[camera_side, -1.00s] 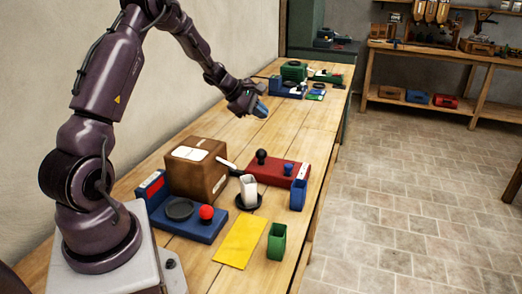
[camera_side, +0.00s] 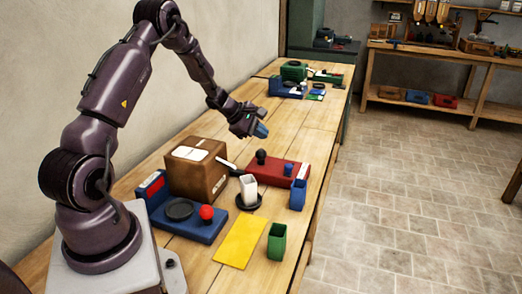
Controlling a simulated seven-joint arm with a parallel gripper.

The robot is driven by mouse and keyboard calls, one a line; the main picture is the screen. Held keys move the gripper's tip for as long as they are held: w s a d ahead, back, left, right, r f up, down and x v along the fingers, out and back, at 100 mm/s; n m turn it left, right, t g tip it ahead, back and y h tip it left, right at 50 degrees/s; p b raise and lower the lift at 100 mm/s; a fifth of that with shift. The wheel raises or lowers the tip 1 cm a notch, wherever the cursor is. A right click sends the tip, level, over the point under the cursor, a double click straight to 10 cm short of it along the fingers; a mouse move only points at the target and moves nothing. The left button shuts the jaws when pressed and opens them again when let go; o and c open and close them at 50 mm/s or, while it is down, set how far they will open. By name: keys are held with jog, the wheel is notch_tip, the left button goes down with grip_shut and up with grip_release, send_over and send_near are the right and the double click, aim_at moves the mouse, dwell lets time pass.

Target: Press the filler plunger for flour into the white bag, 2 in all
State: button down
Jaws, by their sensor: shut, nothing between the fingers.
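A white bag (camera_side: 249,188) stands upright on a dark round plate (camera_side: 242,203) in the middle of the near table. A red base (camera_side: 270,168) carries a black round knob (camera_side: 261,156) and a smaller blue knob (camera_side: 289,168). Which part is the flour plunger I cannot tell. My gripper (camera_side: 261,131) is shut and empty, in the air above the table beyond the red base.
A blue base (camera_side: 200,230) with a dark disc and red knob (camera_side: 207,213) sits front left. More devices (camera_side: 290,85) stand at the far end.

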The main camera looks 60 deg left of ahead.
aim_at(260, 151)
jog(key=shift+f, duration=1.1)
jog(key=shift+f, duration=0.15)
dwell(1.2)
jog(key=shift+f, duration=0.25)
jog(key=shift+f, duration=0.95)
dwell(0.8)
dwell(0.4)
jog(key=shift+r, duration=1.35)
jog(key=shift+r, duration=2.5)
